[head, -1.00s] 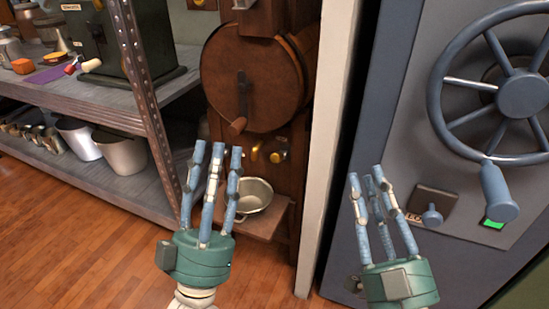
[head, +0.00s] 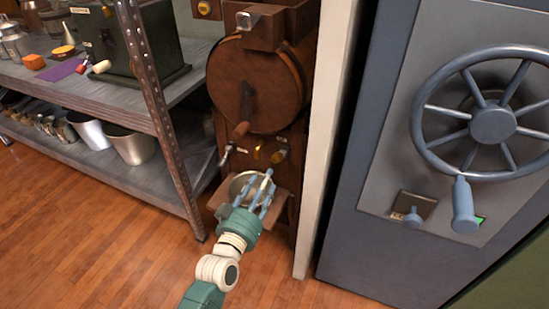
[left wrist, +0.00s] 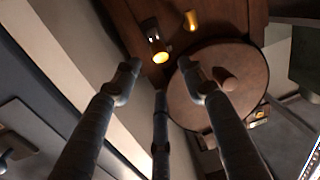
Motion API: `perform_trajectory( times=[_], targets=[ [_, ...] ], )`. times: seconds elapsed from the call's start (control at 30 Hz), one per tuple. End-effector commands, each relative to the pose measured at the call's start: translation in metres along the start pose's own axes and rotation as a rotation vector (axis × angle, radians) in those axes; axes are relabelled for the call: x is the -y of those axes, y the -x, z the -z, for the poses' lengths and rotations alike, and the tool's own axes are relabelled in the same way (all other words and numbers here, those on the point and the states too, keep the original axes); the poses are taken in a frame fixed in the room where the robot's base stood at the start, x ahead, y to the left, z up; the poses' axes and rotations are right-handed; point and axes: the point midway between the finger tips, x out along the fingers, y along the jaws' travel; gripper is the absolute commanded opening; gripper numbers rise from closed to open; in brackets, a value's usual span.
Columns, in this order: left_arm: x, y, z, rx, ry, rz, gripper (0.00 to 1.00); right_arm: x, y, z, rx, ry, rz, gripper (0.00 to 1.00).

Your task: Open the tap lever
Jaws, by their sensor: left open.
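A brown wooden machine with a round drum (head: 262,85) stands in the middle of the head view. On its lower front are a small silver lever (head: 226,155) at the left, a yellow brass piece (head: 257,153) in the middle and a brass knob (head: 280,156) at the right. I cannot tell for sure which is the tap lever. My left gripper (head: 265,188) is open and empty, below these fittings and in front of the bowl. In the left wrist view its fingers (left wrist: 160,82) spread towards the drum (left wrist: 200,112) and a lit brass knob (left wrist: 160,57).
A metal bowl (head: 238,184), partly hidden by my fingers, sits on a small wooden shelf (head: 216,196). A crank handle (head: 240,131) hangs from the drum. A metal rack (head: 165,125) stands left; a grey safe with a wheel (head: 492,125) stands right. The wooden floor in front is clear.

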Motion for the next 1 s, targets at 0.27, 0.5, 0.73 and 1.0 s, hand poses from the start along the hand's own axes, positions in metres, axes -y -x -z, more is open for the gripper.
perform_trajectory(
  times=[0.27,0.5,0.73,1.0],
  targets=[
    [0.0,-0.053,0.0,-0.006,0.001,0.0,0.42,0.0,-0.012,-0.004,-0.004,0.0,0.0,0.24],
    [0.0,-0.088,0.0,-0.004,0.001,0.0,0.42,0.002,-0.019,0.015,-0.077,0.003,0.003,0.24],
    [0.0,-0.098,0.001,-0.004,0.0,0.0,0.42,0.004,-0.019,0.031,-0.136,0.005,0.006,0.24],
    [0.0,-0.099,0.001,-0.004,0.0,0.0,0.38,0.004,-0.019,0.032,-0.139,0.005,0.006,0.24]
  ],
)
